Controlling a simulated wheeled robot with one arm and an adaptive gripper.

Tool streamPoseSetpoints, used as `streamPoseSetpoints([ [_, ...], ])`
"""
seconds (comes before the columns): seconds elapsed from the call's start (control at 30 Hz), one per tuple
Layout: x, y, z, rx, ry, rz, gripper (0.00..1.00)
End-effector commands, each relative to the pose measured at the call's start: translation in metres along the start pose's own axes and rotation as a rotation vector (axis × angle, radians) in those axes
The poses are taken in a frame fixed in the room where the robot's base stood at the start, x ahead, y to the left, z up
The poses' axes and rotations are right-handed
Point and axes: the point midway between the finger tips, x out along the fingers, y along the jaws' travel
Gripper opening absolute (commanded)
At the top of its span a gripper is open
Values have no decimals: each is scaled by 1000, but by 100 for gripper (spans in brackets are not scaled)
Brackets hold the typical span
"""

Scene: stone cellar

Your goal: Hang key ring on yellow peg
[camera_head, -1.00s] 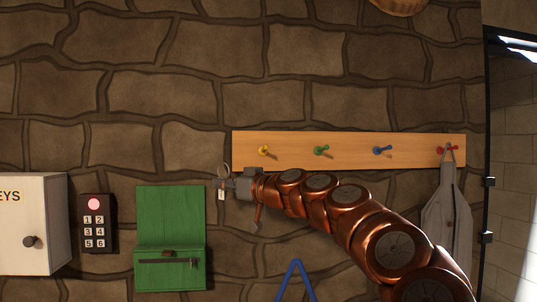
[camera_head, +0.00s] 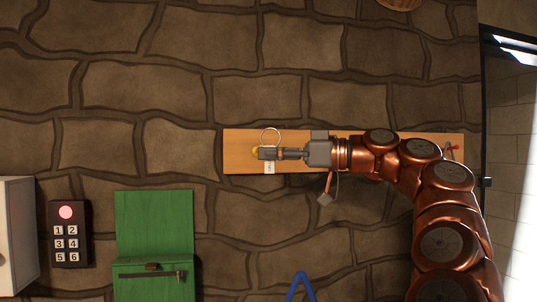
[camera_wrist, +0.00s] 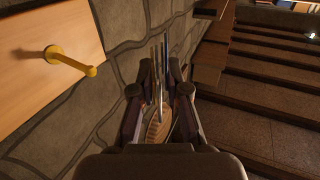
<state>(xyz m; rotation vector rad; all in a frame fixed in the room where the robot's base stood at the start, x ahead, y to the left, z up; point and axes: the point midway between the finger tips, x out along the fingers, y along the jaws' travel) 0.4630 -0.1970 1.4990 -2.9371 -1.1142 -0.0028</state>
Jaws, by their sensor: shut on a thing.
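The key ring (camera_head: 270,129) is a thin metal loop standing above my gripper (camera_head: 264,153), with a pale tag (camera_head: 269,169) hanging below. My gripper is shut on it in front of the left end of the wooden peg board. The yellow peg (camera_head: 255,151) is mostly hidden behind the fingertips in the head view. In the wrist view the yellow peg (camera_wrist: 72,61) sticks out from the board, left of and apart from my gripper (camera_wrist: 160,95). Thin metal strips (camera_wrist: 160,62) show edge-on between the fingers; the loop itself is hard to make out there.
The wooden board (camera_head: 238,140) is on the stone wall; my arm hides its middle pegs. A red peg (camera_head: 452,148) shows at its right end. Below are an open green box (camera_head: 155,225), a keypad (camera_head: 69,233) and a blue pointed object (camera_head: 300,285). Steps (camera_wrist: 270,90) show at right in the wrist view.

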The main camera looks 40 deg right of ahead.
Motion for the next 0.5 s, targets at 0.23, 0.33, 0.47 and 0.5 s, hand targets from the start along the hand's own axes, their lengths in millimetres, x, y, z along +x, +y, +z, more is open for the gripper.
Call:
streamPoseSetpoints([
  [0.23, 0, 0, 0, 0, 1, 0, 0],
  [0.33, 0, 0, 0, 0, 2, -1, 0],
  [0.47, 0, 3, 0, 1, 2, -3, 0],
  [0.5, 1, 5, 0, 2, 2, -3, 0],
])
